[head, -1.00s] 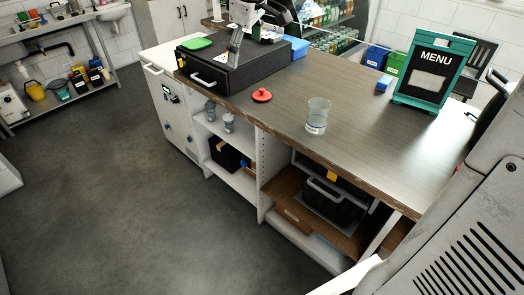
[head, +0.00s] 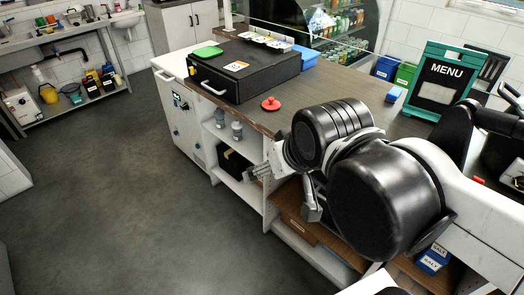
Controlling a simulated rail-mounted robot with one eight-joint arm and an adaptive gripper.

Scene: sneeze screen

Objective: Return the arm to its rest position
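My arm fills the right middle of the head view, folded back over the front of the counter (head: 365,105). My gripper (head: 285,192) hangs in front of the counter's front edge and open shelves. Its two grey fingers look spread apart, one to the left and one lower right, with nothing seen between them. The arm hides the middle of the countertop, including where the clear cup stood, and part of the shelves.
A black box (head: 262,82) with a green lid (head: 208,51) on it stands at the counter's left. A red lid (head: 270,103) lies near the front edge. A MENU board (head: 443,85) stands at the right. The floor (head: 120,200) at left is clear.

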